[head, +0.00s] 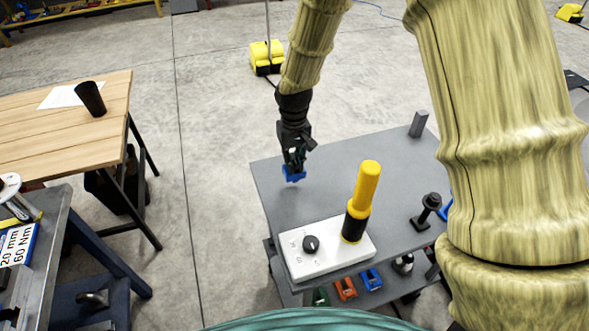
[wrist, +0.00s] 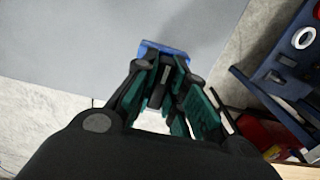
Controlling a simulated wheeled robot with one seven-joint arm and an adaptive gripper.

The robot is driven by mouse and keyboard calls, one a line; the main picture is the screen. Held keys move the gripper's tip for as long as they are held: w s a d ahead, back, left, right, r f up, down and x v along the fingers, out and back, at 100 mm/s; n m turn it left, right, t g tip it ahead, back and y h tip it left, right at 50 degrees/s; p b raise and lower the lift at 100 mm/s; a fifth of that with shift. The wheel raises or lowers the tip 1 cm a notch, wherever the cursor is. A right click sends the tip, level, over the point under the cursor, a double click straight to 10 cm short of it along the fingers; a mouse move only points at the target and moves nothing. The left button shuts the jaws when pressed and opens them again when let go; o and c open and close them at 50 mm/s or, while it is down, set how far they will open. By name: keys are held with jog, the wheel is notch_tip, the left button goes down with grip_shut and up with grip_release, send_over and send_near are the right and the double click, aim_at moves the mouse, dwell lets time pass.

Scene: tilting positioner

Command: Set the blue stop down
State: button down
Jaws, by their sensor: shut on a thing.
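The blue stop (head: 293,174) is between the fingertips of my gripper (head: 293,160), over the far left part of the grey table (head: 330,195). In the wrist view the blue stop (wrist: 163,48) shows at the tips of my gripper (wrist: 165,65), which is shut on it. The fingers hide part of the stop. I cannot tell whether the stop touches the table top or hangs just above it.
A white control box (head: 325,255) with a black knob and a yellow-topped post (head: 363,195) stand at the table's front. A black clamp-like part (head: 427,210) and a grey block (head: 418,123) are to the right. The table top around the stop is clear.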

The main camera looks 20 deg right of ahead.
jog(key=shift+w+f+p, duration=0.1)
jog(key=shift+f+p, duration=0.55)
jog(key=shift+f, duration=1.5)
jog(key=c, duration=1.5)
grip_release()
jog(key=shift+f, duration=0.1)
jog(key=shift+o, duration=0.2)
jog(key=shift+r+b, duration=1.95)
jog(key=shift+r, duration=4.2)
